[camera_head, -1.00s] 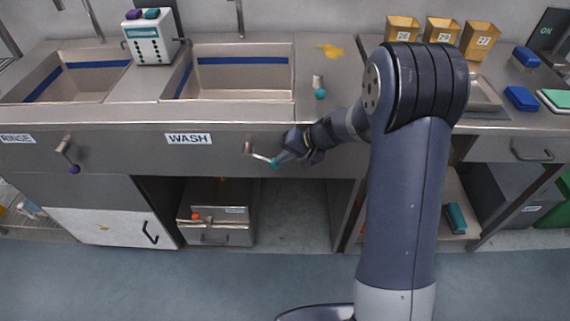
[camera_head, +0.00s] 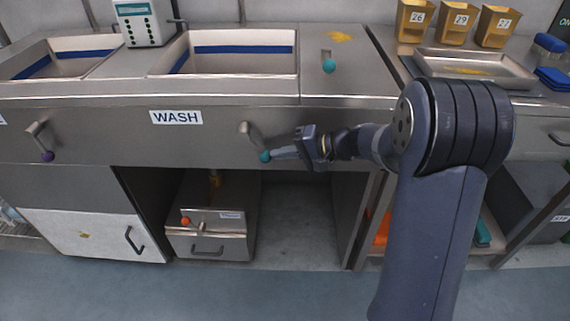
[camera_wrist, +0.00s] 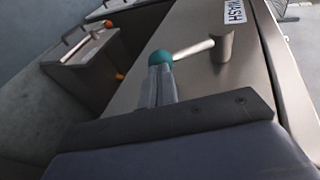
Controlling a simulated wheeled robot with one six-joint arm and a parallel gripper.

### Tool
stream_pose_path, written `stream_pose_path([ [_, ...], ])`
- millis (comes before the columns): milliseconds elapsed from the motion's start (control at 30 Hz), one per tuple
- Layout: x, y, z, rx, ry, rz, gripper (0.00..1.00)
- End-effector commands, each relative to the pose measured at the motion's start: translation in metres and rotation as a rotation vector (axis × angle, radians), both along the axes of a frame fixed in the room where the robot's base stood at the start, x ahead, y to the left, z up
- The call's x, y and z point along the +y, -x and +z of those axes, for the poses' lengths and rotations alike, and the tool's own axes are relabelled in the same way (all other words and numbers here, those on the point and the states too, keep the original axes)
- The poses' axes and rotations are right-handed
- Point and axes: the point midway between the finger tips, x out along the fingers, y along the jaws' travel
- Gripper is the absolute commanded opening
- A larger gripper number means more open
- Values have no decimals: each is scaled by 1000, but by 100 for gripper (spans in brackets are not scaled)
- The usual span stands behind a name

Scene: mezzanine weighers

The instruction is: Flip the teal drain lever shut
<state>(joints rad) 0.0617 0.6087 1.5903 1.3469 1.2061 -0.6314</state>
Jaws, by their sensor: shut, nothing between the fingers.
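The teal drain lever (camera_head: 265,156) is on the front panel under the WASH sink, right of the WASH label (camera_head: 176,117). Its arm slopes down and to the right from its pivot, ending in a teal ball. My gripper (camera_head: 277,154) is shut and empty, its tips at the ball from the right. In the wrist view the teal ball (camera_wrist: 160,58) sits right at the ends of the shut fingers (camera_wrist: 157,84); they seem to touch it, but the contact itself is hidden. The lever's pale rod (camera_wrist: 193,49) runs to its metal pivot (camera_wrist: 222,42).
A purple-ended lever (camera_head: 47,155) hangs on the panel to the left. A teal-topped knob (camera_head: 329,66) stands on the counter above. A metal box (camera_head: 207,245) sits in the open bay below. The floor in front is clear.

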Motion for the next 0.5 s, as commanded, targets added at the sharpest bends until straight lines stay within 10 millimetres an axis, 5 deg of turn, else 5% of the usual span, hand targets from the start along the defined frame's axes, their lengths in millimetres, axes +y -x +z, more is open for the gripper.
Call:
stream_pose_path([
  [33, 1, 0, -12, -2, -27, -1, 0],
  [500, 23, 0, -33, -12, -263, 2, 0],
])
